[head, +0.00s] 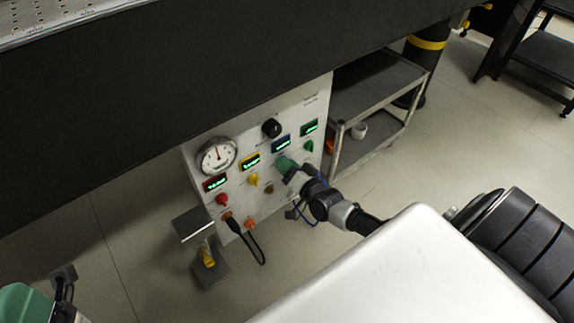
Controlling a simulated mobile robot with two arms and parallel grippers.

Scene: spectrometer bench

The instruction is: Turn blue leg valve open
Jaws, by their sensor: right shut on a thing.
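The white control panel (292,108) stands under the bench. Its blue-framed display (281,144) is lit.
A round gauge (217,156) and a black knob (271,128) are on the panel. A black cable (259,248) hangs below it. A grey cart (375,90) stands close on the right. The dark bench side (200,75) overhangs the panel. Floor in front is mostly clear.

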